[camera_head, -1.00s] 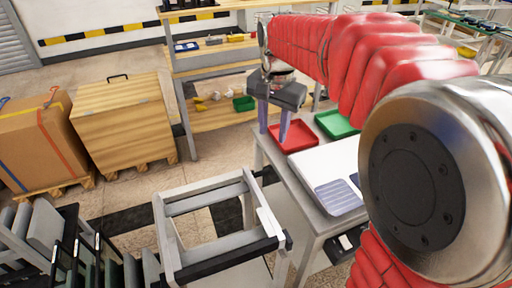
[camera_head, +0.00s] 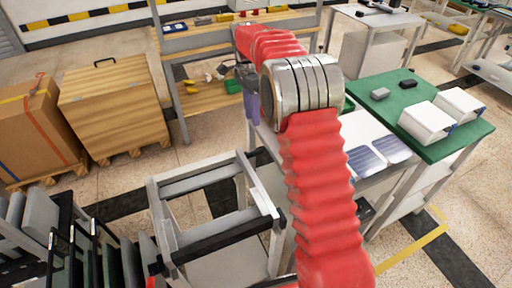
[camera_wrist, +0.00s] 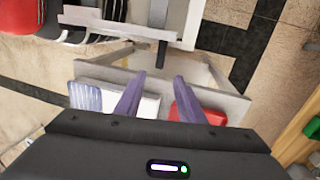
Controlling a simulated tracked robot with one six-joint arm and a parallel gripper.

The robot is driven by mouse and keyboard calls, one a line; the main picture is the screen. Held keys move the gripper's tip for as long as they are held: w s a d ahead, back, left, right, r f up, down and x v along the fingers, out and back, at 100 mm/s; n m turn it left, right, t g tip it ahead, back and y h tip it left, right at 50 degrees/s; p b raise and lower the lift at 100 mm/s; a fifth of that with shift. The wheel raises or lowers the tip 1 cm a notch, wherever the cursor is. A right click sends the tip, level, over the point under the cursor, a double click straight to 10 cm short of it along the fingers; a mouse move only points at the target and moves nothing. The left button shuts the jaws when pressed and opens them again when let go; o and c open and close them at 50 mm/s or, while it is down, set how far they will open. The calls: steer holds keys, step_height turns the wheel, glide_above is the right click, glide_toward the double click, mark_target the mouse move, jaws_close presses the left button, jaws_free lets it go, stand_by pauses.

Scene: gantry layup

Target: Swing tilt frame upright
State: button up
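The tilt frame, which I take to be the grey open frame with a black front bar (camera_head: 225,238), stands left of my arm in the head view. Its top lies roughly flat, not upright. In the wrist view, a pale frame part (camera_wrist: 120,27) with a short black peg (camera_wrist: 161,55) shows at the top, beyond my fingers. I cannot tell surely which part it is. My gripper (camera_wrist: 157,82) has its two purple fingers spread apart with nothing between them. In the head view my arm hides most of it. It is apart from the tilt frame.
A table with a white top and blue-grey panels (camera_head: 392,149) stands right of the frame. A red tray (camera_wrist: 191,102) shows in the wrist view. A green-topped table (camera_head: 455,143) is further right. A wooden crate (camera_head: 118,106) and dark racked panels (camera_head: 92,262) are left.

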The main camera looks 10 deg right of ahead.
steer(key=shift+w+f, duration=0.2)
steer(key=shift+f, duration=0.1)
steer(key=shift+f, duration=0.1)
steer(key=s+f, duration=0.1)
steer(key=f, duration=0.8)
steer(key=s+f, duration=0.1)
steer(key=f, duration=0.3)
steer(key=shift+s+d+f, duration=0.2)
steer(key=shift+s+d, duration=0.1)
steer(key=shift+s, duration=0.05)
jaws_close()
stand_by(0.3)
